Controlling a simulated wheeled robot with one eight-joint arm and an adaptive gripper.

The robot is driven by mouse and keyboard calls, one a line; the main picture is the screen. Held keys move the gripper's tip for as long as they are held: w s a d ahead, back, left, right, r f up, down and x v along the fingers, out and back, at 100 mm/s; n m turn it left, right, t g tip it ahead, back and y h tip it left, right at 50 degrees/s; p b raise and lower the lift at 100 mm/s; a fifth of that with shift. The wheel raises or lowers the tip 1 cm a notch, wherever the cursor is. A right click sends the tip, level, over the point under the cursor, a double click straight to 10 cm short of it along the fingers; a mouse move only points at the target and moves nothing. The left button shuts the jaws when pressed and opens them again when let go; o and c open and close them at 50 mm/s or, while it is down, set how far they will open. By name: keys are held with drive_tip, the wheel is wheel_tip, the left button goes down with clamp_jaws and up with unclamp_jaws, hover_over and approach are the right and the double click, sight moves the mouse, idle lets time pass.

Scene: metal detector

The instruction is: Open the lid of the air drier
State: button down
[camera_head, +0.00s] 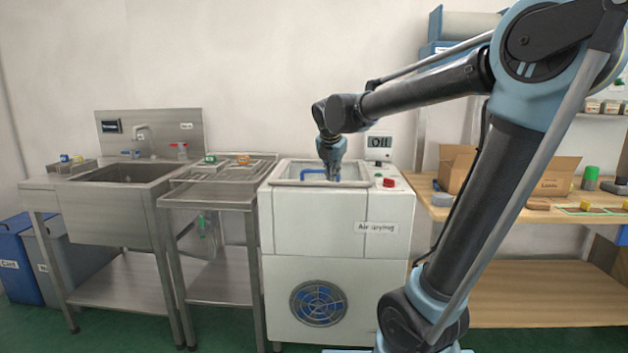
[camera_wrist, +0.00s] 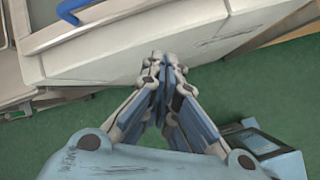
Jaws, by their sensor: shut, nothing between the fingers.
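The air drier (camera_head: 310,228) is a white cabinet labelled "Air drying", in the middle of the head view. Its lid (camera_head: 345,183) is a pale panel in a grey frame on top and looks closed. A blue handle (camera_head: 308,171) lies along the lid; it also shows at the upper left of the wrist view (camera_wrist: 92,27). My gripper (camera_head: 334,177) is over the front part of the lid, just right of the handle in the head view. In the wrist view its fingers (camera_wrist: 166,60) meet at the tips, empty and apart from the handle. The arm partly hides the lid's back.
A red button (camera_head: 388,183) and a display reading "Off" (camera_head: 378,147) are at the drier's right. A metal rack table (camera_head: 212,195) and sink (camera_head: 120,178) stand left. A wooden workbench (camera_head: 500,212) with a cardboard box (camera_head: 545,174) stands right. Green floor lies in front.

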sight(313, 182)
drive_tip(key=w+a+r+n+t, duration=0.1)
drive_tip(key=w+a+r+n, duration=0.2)
drive_tip(key=w+a+n, duration=0.4)
drive_tip(key=shift+m+y, duration=0.3)
drive_tip(key=shift+m, duration=0.1)
drive_tip(key=x, duration=0.3)
drive_tip(key=s+x, duration=0.1)
drive_tip(key=x, duration=0.2)
drive_tip(key=f+x, duration=0.1)
drive_tip(key=x, duration=0.2)
drive_tip(key=shift+s+a, duration=0.15)
drive_tip(key=shift+a, duration=0.15)
